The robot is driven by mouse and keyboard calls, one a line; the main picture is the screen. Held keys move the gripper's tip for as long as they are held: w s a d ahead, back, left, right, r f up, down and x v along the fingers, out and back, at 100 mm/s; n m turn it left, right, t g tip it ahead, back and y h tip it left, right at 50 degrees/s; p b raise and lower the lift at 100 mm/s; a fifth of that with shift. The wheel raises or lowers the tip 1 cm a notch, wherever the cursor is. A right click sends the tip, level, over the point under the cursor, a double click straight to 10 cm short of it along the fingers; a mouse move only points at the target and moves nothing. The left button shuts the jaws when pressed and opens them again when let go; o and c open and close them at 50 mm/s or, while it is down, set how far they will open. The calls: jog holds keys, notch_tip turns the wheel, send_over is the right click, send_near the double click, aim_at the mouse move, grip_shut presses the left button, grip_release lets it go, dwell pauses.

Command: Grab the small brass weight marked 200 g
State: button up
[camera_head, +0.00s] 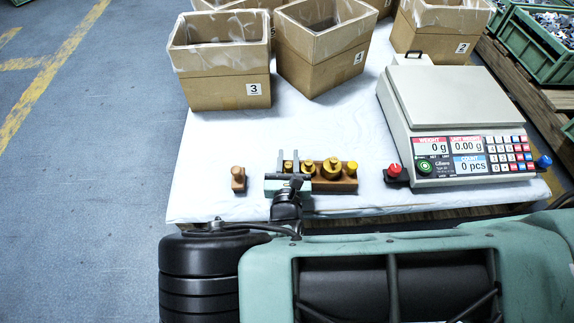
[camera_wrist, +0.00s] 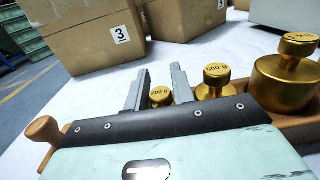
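The small brass weight marked 200 g (camera_wrist: 160,96) stands in the wrist view, its knob showing and its lower part hidden by my gripper's body. It also shows in the head view (camera_head: 288,166). My gripper (camera_wrist: 160,70) is open, one finger on each side of the weight, with narrow gaps; contact is not clear. In the head view my gripper (camera_head: 288,152) is at the left end of the wooden weight block (camera_head: 348,186). The 500 g weight (camera_wrist: 215,76) stands just right of the right finger.
A larger brass weight (camera_wrist: 285,78) stands farther right in the block. A counting scale (camera_head: 455,110) reading 0 g stands right. Cardboard boxes (camera_head: 228,88) line the back. White table is clear between.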

grip_shut()
